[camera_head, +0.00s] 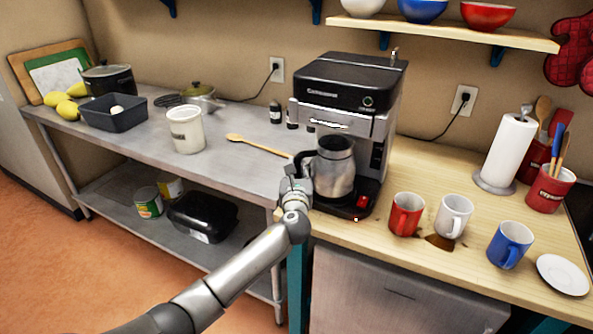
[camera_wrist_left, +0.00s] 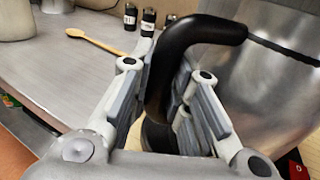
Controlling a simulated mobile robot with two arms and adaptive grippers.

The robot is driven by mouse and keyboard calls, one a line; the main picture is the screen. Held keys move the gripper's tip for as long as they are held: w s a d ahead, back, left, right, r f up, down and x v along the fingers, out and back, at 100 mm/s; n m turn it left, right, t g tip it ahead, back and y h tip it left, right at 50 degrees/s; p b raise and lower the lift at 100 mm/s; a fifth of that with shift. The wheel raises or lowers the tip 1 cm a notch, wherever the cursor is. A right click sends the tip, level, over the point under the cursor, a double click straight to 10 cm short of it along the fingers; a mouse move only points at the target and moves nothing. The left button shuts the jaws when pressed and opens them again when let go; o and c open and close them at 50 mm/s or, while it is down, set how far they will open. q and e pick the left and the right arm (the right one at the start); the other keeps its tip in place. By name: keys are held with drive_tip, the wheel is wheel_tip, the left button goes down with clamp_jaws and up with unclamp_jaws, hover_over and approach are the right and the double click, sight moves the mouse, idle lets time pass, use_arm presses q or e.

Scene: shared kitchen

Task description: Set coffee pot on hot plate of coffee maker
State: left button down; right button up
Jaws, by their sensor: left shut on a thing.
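The metal coffee pot (camera_head: 335,167) with a black handle is at the front of the black and silver coffee maker (camera_head: 347,88), under its brew head. My left gripper (camera_head: 297,180) is shut on the pot's black handle, which shows between the fingers in the left wrist view (camera_wrist_left: 172,75). The pot's steel body (camera_wrist_left: 275,75) fills the right of that view. The pot looks upright over the hot plate area; I cannot tell whether its base touches the plate, which is mostly hidden. A red switch (camera_head: 361,201) shows on the maker's base. My right gripper is not in view.
Red (camera_head: 406,214), white (camera_head: 453,215) and blue (camera_head: 509,244) mugs stand right of the maker on the wooden counter. A wooden spoon (camera_head: 258,145) and a white canister (camera_head: 186,130) are on the steel table at left. A shelf (camera_head: 445,32) with bowls hangs above.

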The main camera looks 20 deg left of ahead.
use_arm(q)
drive_tip(key=shift+f, duration=0.15)
idle(0.7)
drive_tip(key=c, duration=1.3)
unclamp_jaws()
drive_tip(key=shift+f, duration=0.2)
drive_tip(key=v, duration=1.2)
drive_tip(key=shift+r, duration=0.15)
